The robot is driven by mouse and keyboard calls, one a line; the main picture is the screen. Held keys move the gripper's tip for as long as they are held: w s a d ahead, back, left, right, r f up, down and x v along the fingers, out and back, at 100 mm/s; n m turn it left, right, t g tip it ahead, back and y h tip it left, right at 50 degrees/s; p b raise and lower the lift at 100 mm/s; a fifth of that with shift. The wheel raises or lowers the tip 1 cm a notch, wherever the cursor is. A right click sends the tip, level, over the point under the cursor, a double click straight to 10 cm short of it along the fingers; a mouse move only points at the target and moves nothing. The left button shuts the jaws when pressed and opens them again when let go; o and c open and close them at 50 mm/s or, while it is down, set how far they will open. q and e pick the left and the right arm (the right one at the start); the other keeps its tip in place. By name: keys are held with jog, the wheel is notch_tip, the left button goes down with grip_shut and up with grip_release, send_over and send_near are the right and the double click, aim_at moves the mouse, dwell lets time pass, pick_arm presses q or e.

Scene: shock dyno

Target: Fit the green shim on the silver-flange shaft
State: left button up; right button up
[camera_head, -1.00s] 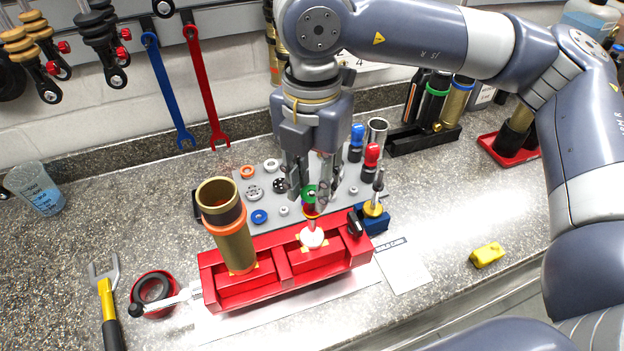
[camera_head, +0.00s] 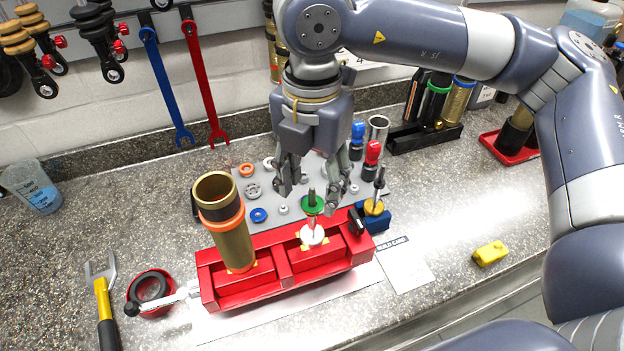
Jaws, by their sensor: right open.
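The green shim (camera_head: 313,205) is around the upright shaft (camera_head: 311,192), whose tip stands up through its middle. A pale silver-white flange (camera_head: 312,236) shows lower on this shaft, which stands in the right bay of the red fixture (camera_head: 208,281). I cannot tell what the shim rests on. My right gripper (camera_head: 307,199) is open, its fingers spread to either side of the shim and apart from it. A second shaft with a yellow-gold flange (camera_head: 374,207) stands in a blue block to the right. My left gripper is not in view.
A tall brass cylinder with an orange ring (camera_head: 231,243) stands in the fixture's left bay. Behind is a grey plate (camera_head: 296,208) with several rings. Red- and blue-capped tools (camera_head: 372,154) stand close right of the gripper. The counter around the yellow block (camera_head: 490,253) is clear.

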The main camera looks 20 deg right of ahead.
aim_at(312, 188)
notch_tip(312, 188, up, 12)
dwell(0.6)
